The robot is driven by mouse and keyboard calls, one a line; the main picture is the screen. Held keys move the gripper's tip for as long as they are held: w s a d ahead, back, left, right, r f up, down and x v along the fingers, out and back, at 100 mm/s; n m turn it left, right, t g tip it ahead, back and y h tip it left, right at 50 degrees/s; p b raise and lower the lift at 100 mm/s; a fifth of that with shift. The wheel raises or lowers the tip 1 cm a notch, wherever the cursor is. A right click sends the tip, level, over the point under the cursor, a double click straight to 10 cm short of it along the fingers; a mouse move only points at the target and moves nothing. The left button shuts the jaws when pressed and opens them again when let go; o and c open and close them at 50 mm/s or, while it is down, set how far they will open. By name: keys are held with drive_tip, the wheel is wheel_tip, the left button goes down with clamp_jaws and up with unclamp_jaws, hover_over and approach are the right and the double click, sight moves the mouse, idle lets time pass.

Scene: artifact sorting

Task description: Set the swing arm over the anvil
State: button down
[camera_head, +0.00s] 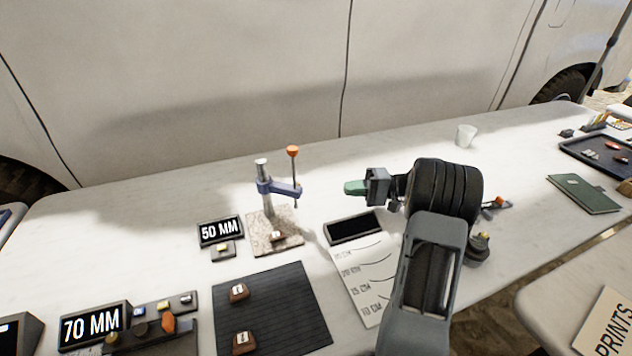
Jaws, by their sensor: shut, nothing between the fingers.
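The blue swing arm (280,188) is clamped on an upright metal post (267,203) and points right. A thin rod with an orange knob (292,151) rises from its free end. The post stands on a speckled stone base (262,243). A small pale-topped block (276,236) sits on this base, below the arm; I cannot tell whether it is the anvil or whether the arm's end lines up over it. My gripper (347,188), with green fingers, is shut and empty. It points left, to the right of the swing arm and apart from it.
A 50 MM display (220,231) stands left of the base. A dark mat (271,318) with two brown blocks lies in front. A dark panel (354,228) and a length-marked sheet (364,282) lie to the right. A white cup (466,135) stands behind. The table behind the post is clear.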

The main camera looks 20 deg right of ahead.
drive_tip(key=shift+w+a, duration=0.25)
approach(285, 189)
drive_tip(key=w+f, duration=0.2)
drive_tip(key=w, duration=0.1)
drive_tip(key=w+f+b, duration=0.1)
drive_tip(key=f, duration=0.1)
drive_tip(key=shift+w+a, duration=0.2)
drive_tip(key=shift+a, duration=0.05)
drive_tip(key=shift+s+a+r, duration=0.1)
drive_tip(key=shift+s+a, duration=0.15)
drive_tip(key=shift+a, duration=0.25)
drive_tip(key=shift+s+a, duration=0.25)
drive_tip(key=shift+a, duration=0.25)
drive_tip(key=shift+s+a, duration=0.45)
drive_tip(key=shift+a, duration=0.35)
drive_tip(key=shift+a, duration=0.1)
drive_tip(key=shift+t, duration=0.3)
